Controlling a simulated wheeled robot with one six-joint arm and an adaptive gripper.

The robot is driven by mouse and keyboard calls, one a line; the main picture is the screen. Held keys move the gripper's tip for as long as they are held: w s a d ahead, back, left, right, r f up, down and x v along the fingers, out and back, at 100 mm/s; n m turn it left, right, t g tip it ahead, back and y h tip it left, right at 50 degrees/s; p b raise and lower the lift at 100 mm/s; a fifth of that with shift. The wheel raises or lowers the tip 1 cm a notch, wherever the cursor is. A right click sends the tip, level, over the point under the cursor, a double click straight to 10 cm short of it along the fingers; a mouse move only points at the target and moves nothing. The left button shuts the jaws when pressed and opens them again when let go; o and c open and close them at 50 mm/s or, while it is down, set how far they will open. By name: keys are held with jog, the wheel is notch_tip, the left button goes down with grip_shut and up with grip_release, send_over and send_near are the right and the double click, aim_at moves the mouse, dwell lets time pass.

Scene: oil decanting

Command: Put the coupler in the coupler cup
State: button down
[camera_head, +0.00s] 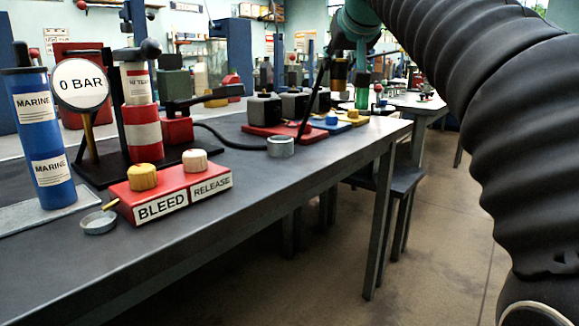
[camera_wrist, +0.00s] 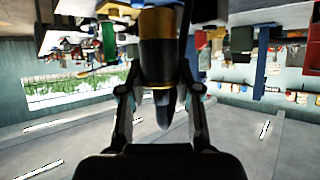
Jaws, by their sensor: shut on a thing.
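My gripper (camera_wrist: 160,92) is shut on a black and gold cylinder that looks like the coupler (camera_wrist: 158,55); its dark narrow end shows between the fingers in the wrist view. In the head view my gripper (camera_head: 339,52) is above the far part of the bench, with the coupler (camera_head: 340,72) below it. A small grey round cup (camera_head: 281,147), which looks like the coupler cup, stands near the bench's front edge, left of and below the gripper in the picture. A black hose (camera_head: 228,143) runs up to its left side. The cup's inside is hardly visible.
The bench (camera_head: 250,190) also holds a red BLEED/RELEASE block (camera_head: 170,192), a blue MARINE cylinder (camera_head: 45,140), a 0 BAR gauge (camera_head: 80,85) and a small dish (camera_head: 99,223). Red and blue bases with dark blocks (camera_head: 264,108) stand behind the cup. Bare bench top lies in front.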

jog(key=shift+w+a+f+b, duration=0.9)
jog(key=shift+a+f, duration=1.05)
jog(key=shift+f, duration=0.4)
jog(key=shift+w+a+f+b, duration=0.75)
jog(key=shift+w+a+f, duration=0.25)
jog(key=shift+a+f, duration=1.2)
jog(key=shift+w+a+f+b, duration=0.9)
jog(key=shift+a+f, duration=0.85)
jog(key=shift+f, duration=0.75)
jog(key=shift+f, duration=0.1)
jog(key=c, duration=0.8)
grip_release()
jog(key=shift+r, duration=0.2)
jog(key=v, duration=1.1)
jog(key=shift+s+p, duration=0.4)
